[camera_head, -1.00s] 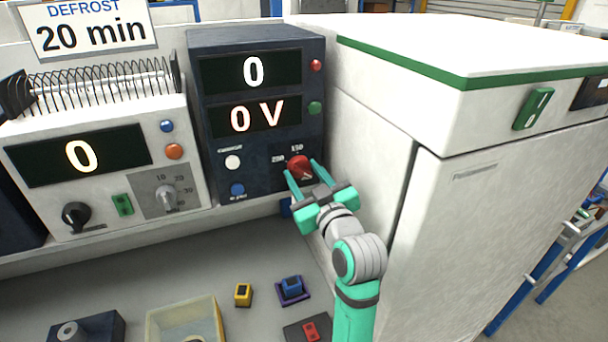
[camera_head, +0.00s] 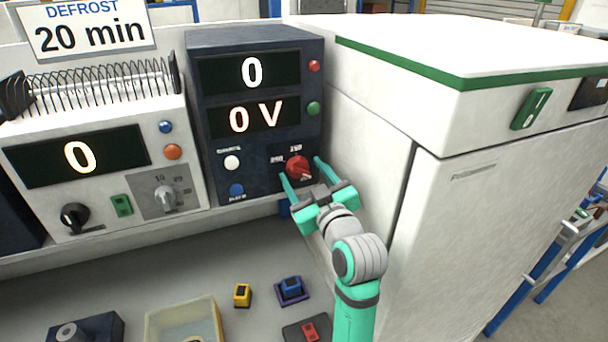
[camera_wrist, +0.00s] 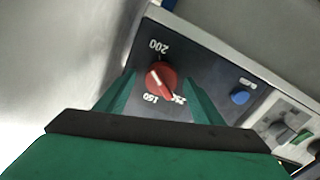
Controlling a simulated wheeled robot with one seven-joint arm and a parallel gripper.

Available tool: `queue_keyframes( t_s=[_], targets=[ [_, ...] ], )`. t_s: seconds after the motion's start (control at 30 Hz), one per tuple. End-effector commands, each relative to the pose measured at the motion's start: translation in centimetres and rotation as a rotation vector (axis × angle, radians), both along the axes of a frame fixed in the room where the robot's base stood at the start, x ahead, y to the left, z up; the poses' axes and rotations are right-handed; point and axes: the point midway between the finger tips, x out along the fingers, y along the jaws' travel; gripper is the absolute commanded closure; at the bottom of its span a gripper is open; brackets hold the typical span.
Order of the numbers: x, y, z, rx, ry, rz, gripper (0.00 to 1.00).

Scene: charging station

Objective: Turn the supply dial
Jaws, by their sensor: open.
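The supply dial (camera_head: 298,167) is a red knob at the lower right of the dark blue supply unit (camera_head: 205,165). Labels such as 200 and 150 stand around it. The unit's two displays read 0 and 0 V. My gripper (camera_head: 301,172) is open, its green fingers on either side of the red dial. In the wrist view the red dial (camera_wrist: 161,80) shows between the fingertips, with a pale pointer mark. I cannot tell whether either finger touches it. The lower part of the dial's surround is partly hidden by the gripper.
A white button (camera_head: 232,162) and a blue button (camera_head: 237,190) sit left of the dial. A white cabinet (camera_head: 480,220) stands close on the right. Left is a grey unit (camera_head: 100,205) with knobs. Small coloured blocks and a tray (camera_head: 152,325) lie on the bench below.

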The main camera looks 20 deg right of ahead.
Motion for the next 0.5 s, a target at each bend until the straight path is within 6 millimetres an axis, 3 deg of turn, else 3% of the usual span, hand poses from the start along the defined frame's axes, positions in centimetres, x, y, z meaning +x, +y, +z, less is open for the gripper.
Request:
queue_keyframes(
  t_s=[0.17, 0.5],
  targets=[
    [-1.0, 0.1, -0.1, 0.001, 0.002, 0.002, 0.39],
    [-7.2, -0.3, 0.0, 0.0, -0.001, -0.002, 0.39]
  ],
)
